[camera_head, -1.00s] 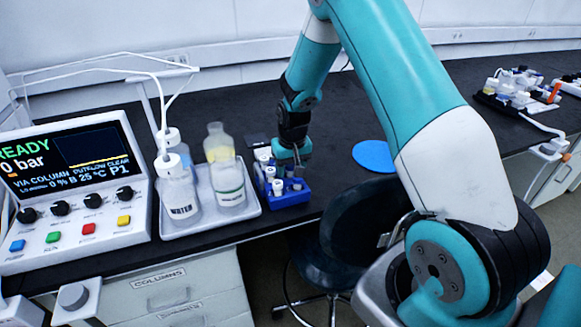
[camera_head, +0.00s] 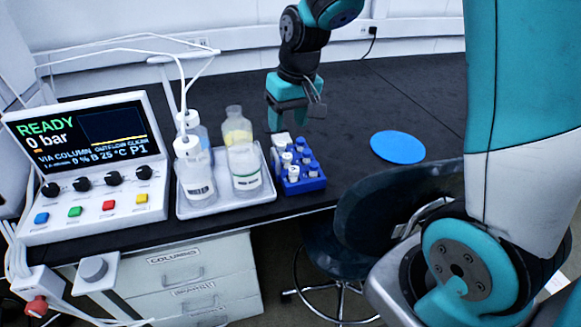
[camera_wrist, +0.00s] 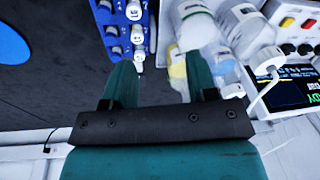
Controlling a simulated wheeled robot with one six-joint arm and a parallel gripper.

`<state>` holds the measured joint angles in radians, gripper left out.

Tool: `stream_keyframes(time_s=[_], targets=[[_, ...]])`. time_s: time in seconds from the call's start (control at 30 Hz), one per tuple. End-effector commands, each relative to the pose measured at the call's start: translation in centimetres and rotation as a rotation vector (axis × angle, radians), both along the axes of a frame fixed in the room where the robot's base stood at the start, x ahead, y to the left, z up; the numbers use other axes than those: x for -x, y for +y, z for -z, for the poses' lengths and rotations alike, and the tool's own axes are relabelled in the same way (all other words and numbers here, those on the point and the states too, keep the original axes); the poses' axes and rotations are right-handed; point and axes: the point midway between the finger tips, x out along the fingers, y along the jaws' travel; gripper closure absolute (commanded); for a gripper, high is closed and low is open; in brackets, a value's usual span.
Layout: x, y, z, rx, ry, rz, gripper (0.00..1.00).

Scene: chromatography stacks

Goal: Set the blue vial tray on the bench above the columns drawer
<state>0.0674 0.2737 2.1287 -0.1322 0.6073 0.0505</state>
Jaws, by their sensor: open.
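My gripper (camera_head: 297,122) is raised above and behind the vial tray, open and empty. In the wrist view the blue vial tray (camera_wrist: 112,28) lies beyond the fingertips, near the left finger, and my gripper (camera_wrist: 155,75) is apart from it.
A white tray (camera_head: 262,196) with bottles stands left of the vial tray, beside the control console (camera_head: 88,165). A flat blue disc (camera_head: 398,147) lies to the right. A dark chair (camera_head: 385,207) stands at the front edge. The bench behind the disc is clear.

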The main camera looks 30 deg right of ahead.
Motion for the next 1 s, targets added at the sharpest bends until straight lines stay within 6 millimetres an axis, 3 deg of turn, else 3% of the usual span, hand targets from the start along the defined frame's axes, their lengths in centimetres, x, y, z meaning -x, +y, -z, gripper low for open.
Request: stream_keyframes(time_s=[0.03, 0.1, 0.2, 0.3, 0.43, 0.6, 1.0], targets=[[2.2, 2.8, -1.7, -0.028, -0.013, -0.084, 0.47], [5.6, 6.0, -3.3, -0.067, -0.017, -0.194, 0.47], [10.6, 9.6, -5.1, -0.117, -0.023, -0.347, 0.47], [15.3, 12.1, -6.2, -0.158, -0.025, -0.480, 0.47], [19.7, 13.7, -6.8, -0.194, -0.025, -0.599, 0.47], [21.9, 14.3, -6.9, -0.211, -0.022, -0.660, 0.47], [21.9, 14.3, -7.0, -0.211, -0.022, -0.660, 0.47]])
